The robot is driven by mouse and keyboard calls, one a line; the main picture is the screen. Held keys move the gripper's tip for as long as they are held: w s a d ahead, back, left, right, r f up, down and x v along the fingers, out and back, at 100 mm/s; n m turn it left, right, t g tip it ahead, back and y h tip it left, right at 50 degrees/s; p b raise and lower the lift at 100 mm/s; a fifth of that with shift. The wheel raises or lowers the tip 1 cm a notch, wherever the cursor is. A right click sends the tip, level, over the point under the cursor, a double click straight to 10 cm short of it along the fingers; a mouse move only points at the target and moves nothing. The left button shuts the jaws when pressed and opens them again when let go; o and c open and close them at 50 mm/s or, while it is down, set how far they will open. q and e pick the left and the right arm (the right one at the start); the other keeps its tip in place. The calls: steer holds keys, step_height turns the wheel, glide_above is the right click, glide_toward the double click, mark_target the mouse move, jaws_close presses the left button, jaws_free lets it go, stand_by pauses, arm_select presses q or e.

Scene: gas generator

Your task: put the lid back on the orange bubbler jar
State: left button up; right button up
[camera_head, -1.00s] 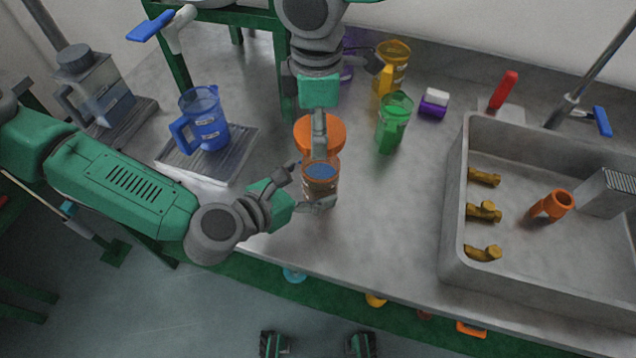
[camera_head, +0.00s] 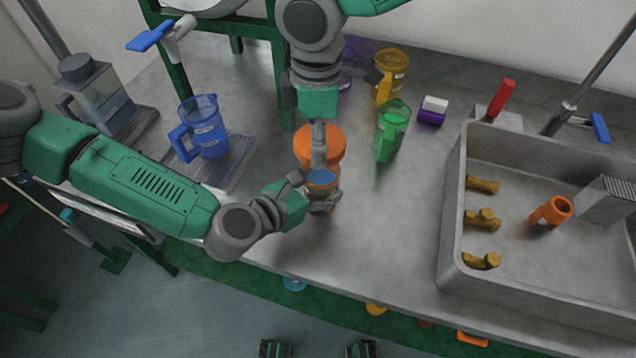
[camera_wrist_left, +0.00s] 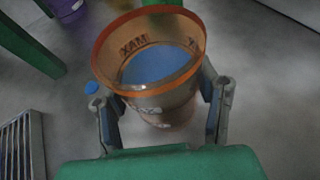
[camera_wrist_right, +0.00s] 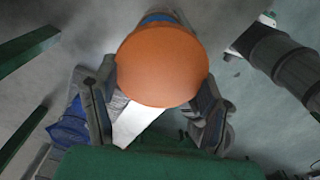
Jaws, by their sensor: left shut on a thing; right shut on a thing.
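The orange bubbler jar (camera_head: 321,203) stands at the near middle of the table in the head view. My left gripper (camera_head: 312,192) is shut around its side. In the left wrist view the jar (camera_wrist_left: 160,105) is open at the top, with an orange rim and blue liquid inside. My right gripper (camera_head: 319,145) is shut on the orange round lid (camera_head: 331,142). The lid is just behind and above the jar and hides the far part of its mouth in the head view. In the right wrist view the lid (camera_wrist_right: 162,65) sits between both fingers, with a blue patch beyond it.
A green jug (camera_head: 390,132) and a yellow jug (camera_head: 392,72) stand to the right. A blue jug (camera_head: 207,130) stands on a grey tray at the left. The metal sink (camera_head: 545,270) is at the far right. The table between jar and sink is clear.

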mark_target(321, 188)
step_height(321, 188, down, 5)
steer(key=shift+w+a+r, duration=0.1)
steer(key=shift+w+r, duration=0.05)
steer(key=shift+r, duration=0.05)
stand_by(0.5)
steer(key=shift+f, duration=0.85)
steer(key=shift+f, duration=0.55)
